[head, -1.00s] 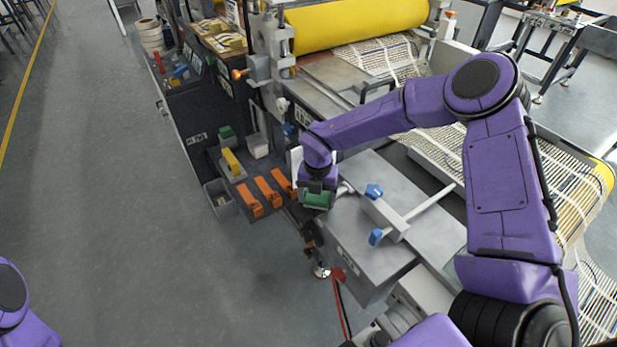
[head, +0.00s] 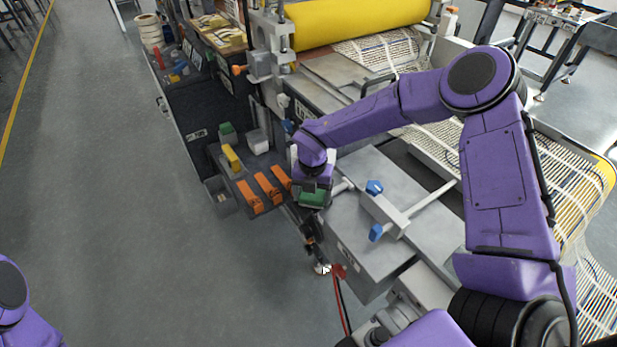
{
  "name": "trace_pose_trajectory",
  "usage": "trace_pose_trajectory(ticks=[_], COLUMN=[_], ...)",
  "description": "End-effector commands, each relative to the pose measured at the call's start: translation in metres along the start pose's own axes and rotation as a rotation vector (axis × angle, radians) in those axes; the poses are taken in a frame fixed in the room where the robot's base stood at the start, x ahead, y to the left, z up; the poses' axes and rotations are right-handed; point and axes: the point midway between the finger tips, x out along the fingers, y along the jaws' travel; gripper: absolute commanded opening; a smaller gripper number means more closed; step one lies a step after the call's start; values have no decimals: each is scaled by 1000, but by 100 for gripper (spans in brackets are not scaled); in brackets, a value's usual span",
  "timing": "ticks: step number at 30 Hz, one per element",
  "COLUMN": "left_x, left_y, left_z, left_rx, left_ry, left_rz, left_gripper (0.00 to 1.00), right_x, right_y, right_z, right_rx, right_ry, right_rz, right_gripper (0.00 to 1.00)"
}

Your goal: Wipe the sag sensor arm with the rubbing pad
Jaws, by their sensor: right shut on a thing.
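My right gripper (head: 313,190) points down and is shut on a green block-like pad (head: 312,199), the rubbing pad as far as I can tell. It holds the pad at the left edge of a grey metal housing. A pale rod with a grey block and two blue knobs, which looks like the sag sensor arm (head: 428,204), lies across the top of this housing. My fingertips are mostly hidden. My left gripper is out of view.
A side shelf holds orange clamps (head: 267,187), a yellow block (head: 231,157) and another green block (head: 227,132). A yellow roller (head: 360,22) and white mesh (head: 440,148) lie behind and right. A red-black cable (head: 341,295) hangs in front. The floor at left is clear.

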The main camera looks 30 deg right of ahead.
Motion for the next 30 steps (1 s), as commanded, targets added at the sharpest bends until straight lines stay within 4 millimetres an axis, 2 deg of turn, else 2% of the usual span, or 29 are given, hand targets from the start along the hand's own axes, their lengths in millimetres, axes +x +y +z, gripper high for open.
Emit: trace_pose_trajectory(ticks=[4, 8, 24, 30], left_x=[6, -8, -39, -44], left_y=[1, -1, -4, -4], left_z=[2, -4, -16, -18], left_rx=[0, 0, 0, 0], left_ry=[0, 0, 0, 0], left_rz=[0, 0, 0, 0], left_gripper=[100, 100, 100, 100], right_x=[2, -27, -75, -84], right_y=[9, 10, 13, 14], right_z=[-9, -8, -10, -10], right_rx=[0, 0, -8, -9], right_ry=[0, -1, 1, 1], right_rz=[-1, 3, 1, 0], right_gripper=[50, 50, 50, 50])
